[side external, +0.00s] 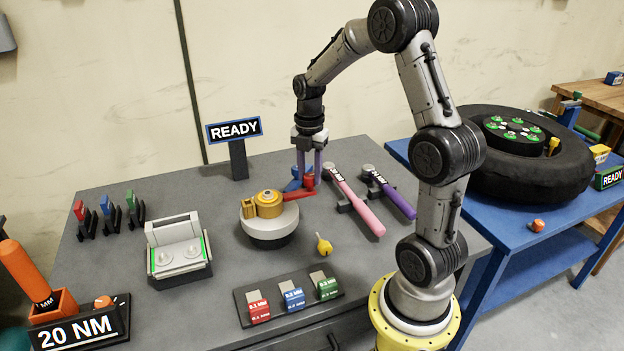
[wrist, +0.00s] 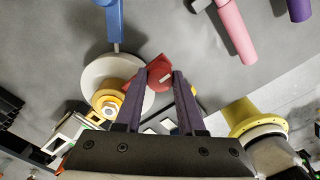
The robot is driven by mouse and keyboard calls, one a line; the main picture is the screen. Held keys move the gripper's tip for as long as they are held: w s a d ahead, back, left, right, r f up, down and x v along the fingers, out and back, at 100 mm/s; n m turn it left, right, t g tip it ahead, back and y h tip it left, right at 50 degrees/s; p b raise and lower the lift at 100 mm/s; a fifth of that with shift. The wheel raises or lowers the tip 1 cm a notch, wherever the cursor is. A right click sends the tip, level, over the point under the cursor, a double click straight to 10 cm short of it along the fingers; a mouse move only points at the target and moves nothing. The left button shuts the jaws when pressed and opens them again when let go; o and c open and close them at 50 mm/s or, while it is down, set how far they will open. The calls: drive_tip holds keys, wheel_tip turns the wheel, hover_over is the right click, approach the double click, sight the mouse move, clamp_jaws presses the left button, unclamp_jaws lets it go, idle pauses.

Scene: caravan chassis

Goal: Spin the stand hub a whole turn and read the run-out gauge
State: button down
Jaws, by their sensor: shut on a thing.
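The stand hub is a pale round disc (side external: 270,229) with a gold hub (side external: 268,205) on top, on the grey bench. In the wrist view the disc (wrist: 104,72) is at left of centre. A red handle (side external: 296,194) reaches from the hub toward my gripper. My gripper (side external: 308,178) is shut on its red end piece (wrist: 158,75), beside the disc. A blue part (wrist: 112,22) with a thin stem pointing to the disc's rim looks like the run-out gauge. In the side view it is partly hidden behind my gripper, and no reading is visible.
Pink (side external: 360,208) and purple (side external: 392,196) wrenches lie to the right. A yellow piece (side external: 323,244) and a tray of coloured blocks (side external: 290,297) are in front. A READY sign (side external: 234,131) stands behind. A grey fixture (side external: 178,250) is left. A wheel (side external: 520,170) lies on the blue bench.

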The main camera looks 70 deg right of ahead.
drive_tip(key=shift+w+d+r+n, duration=0.1)
drive_tip(key=shift+w+d+n, duration=0.35)
drive_tip(key=shift+w+n, duration=0.5)
drive_tip(key=shift+w+d+n, duration=0.5)
drive_tip(key=shift+w+n, duration=0.25)
drive_tip(key=shift+n, duration=0.3)
drive_tip(key=shift+w+d+r+n, duration=0.1)
drive_tip(key=shift+w+d+n, duration=0.35)
drive_tip(key=shift+w+n, duration=0.5)
drive_tip(key=shift+s, duration=0.1)
drive_tip(key=c, duration=0.5)
unclamp_jaws()
drive_tip(key=shift+f, duration=0.1)
wheel_tip(320, 180, up, 14)
drive_tip(key=shift+f, duration=0.15)
